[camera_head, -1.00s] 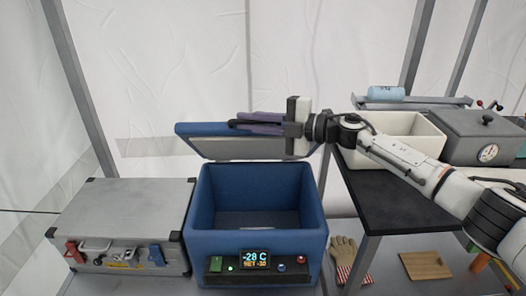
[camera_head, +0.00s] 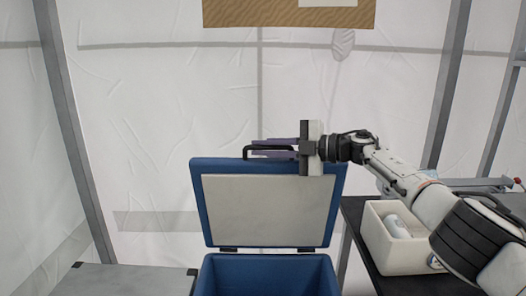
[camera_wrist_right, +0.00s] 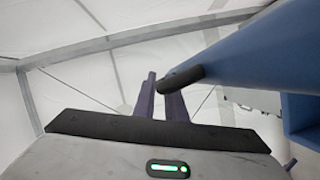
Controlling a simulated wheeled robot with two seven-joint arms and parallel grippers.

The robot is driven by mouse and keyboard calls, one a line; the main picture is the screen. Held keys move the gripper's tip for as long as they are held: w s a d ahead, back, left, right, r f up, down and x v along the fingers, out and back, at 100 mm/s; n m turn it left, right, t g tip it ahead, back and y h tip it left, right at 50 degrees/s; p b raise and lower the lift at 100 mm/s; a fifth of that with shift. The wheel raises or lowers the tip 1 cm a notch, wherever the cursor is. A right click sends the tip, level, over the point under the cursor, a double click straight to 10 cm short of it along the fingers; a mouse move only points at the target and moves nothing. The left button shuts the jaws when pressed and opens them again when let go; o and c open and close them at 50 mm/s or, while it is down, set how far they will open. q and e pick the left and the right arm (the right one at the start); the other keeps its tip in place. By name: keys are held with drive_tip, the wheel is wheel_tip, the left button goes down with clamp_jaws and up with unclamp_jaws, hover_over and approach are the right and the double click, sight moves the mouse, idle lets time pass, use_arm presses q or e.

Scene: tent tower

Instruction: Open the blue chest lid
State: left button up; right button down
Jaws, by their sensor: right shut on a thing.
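The blue chest (camera_head: 268,275) stands low in the middle of the head view, its lower part cut off by the frame. Its blue lid (camera_head: 198,200) with a pale inner panel is raised, standing nearly upright on its back hinges. A dark handle (camera_head: 252,149) sits on the lid's upper edge. My right gripper (camera_head: 272,147) is shut on this handle at the lid's top, coming from the right. In the right wrist view, the purple fingers (camera_wrist_right: 163,100) are at the dark handle (camera_wrist_right: 181,78) beside the blue lid (camera_wrist_right: 250,55). My left gripper is not in view.
A white bin (camera_head: 385,255) with a pale cylinder inside stands on a dark table (camera_head: 357,240) at the right. A grey case top (camera_head: 125,280) is at lower left. White tent walls and grey poles stand behind. A brown board hangs at the top.

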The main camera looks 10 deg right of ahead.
drive_tip(key=shift+w, duration=0.2)
drive_tip(key=c, duration=1.8)
unclamp_jaws()
drive_tip(key=shift+v, duration=0.85)
drive_tip(key=b+v, duration=0.1)
drive_tip(key=v, duration=0.7)
drive_tip(key=shift+s+d, duration=0.2)
drive_tip(key=shift+d, duration=0.05)
